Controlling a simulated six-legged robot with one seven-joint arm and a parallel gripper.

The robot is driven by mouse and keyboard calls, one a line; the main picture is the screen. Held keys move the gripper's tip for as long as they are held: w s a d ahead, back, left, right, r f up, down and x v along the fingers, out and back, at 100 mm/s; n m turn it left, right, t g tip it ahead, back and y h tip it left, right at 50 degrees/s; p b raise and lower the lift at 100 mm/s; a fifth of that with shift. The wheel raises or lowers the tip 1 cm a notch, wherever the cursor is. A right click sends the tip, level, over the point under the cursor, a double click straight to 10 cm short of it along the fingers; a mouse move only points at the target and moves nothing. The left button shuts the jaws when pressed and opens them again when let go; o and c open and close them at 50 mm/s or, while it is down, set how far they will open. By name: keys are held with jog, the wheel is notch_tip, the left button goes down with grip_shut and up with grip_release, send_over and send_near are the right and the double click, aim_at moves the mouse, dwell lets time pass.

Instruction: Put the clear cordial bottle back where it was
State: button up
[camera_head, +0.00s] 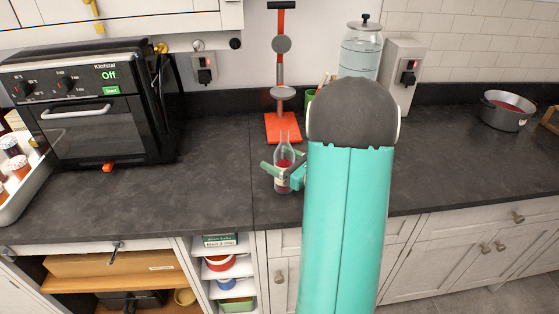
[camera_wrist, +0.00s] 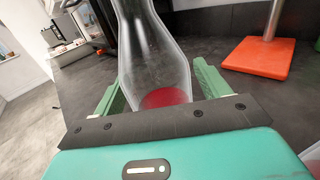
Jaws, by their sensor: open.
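The clear cordial bottle (camera_head: 284,154) has a narrow neck and red liquid low inside, with a pale label on its front. It looks upright on the dark worktop in the head view. In the wrist view the bottle (camera_wrist: 152,62) rises between the green fingers of my gripper (camera_wrist: 160,90). My gripper (camera_head: 283,172) is open, with a finger on each side of the bottle. I cannot tell whether either finger touches the glass. The lower bottle is partly hidden by the gripper in both views.
A black toaster oven (camera_head: 87,110) stands at the left. Behind the bottle is a tall stand with an orange-red base (camera_head: 283,128). A water dispenser (camera_head: 361,50) is behind my arm. A pot (camera_head: 507,112) stands far right. The worktop left of the bottle (camera_head: 215,165) is clear.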

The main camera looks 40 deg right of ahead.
jog(key=s+d, duration=0.2)
jog(key=s, duration=0.9)
jog(key=shift+s, duration=0.35)
jog(key=shift+d, duration=0.1)
